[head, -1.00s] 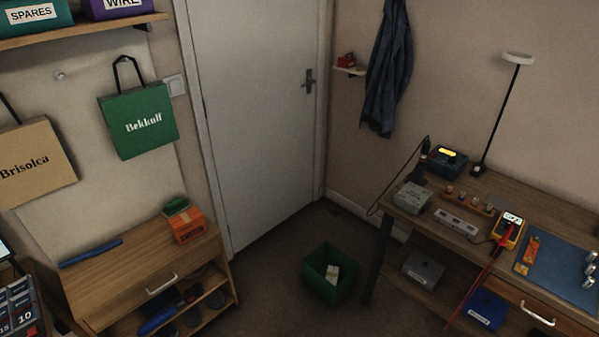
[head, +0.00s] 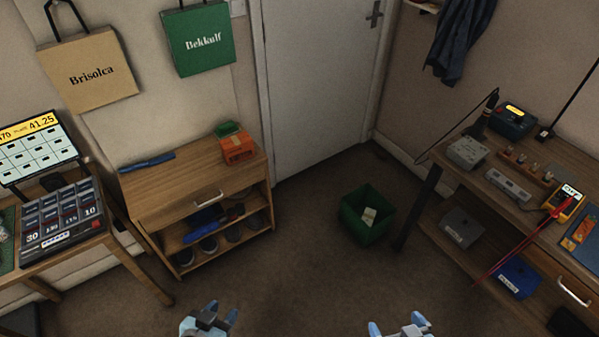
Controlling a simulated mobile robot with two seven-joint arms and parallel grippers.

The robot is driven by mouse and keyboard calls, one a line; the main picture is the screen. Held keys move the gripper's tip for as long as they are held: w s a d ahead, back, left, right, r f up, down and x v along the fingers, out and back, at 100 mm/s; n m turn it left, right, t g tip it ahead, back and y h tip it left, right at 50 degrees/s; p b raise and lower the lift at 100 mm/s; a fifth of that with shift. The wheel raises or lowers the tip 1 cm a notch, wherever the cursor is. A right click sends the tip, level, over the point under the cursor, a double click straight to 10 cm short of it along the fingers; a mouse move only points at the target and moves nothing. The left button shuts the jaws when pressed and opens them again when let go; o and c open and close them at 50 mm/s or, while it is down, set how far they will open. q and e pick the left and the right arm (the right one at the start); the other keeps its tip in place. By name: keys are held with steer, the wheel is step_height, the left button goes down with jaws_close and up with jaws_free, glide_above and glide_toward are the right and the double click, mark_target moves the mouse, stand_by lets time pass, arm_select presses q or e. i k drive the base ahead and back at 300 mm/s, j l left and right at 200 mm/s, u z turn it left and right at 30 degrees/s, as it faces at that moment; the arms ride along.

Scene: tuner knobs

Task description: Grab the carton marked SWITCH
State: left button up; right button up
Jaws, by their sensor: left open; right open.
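An orange carton (head: 238,150) stands on the right end of the wooden shoe cabinet (head: 170,183), with dark lettering on its front that is too small to read surely. A small green object (head: 228,129) sits just behind it. My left gripper (head: 221,312) is open at the bottom edge, in front of and below the cabinet, well apart from the carton. My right gripper (head: 397,325) is open at the bottom edge, further right. Nothing shows between either pair of fingers.
A blue item (head: 148,162) lies on the cabinet's left end. A green bin (head: 366,215) stands on the floor to the right. A workbench (head: 560,225) with instruments is at right, a table with a parts organizer (head: 60,217) at left. The middle floor is clear.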

mark_target(240, 147)
steer(key=i+j, duration=0.15)
steer(key=i, duration=0.2)
steer(key=i+j, duration=0.1)
steer(key=i, duration=0.2)
steer(key=i+j+u, duration=0.1)
steer(key=i+u, duration=0.65)
steer(key=u, duration=0.45)
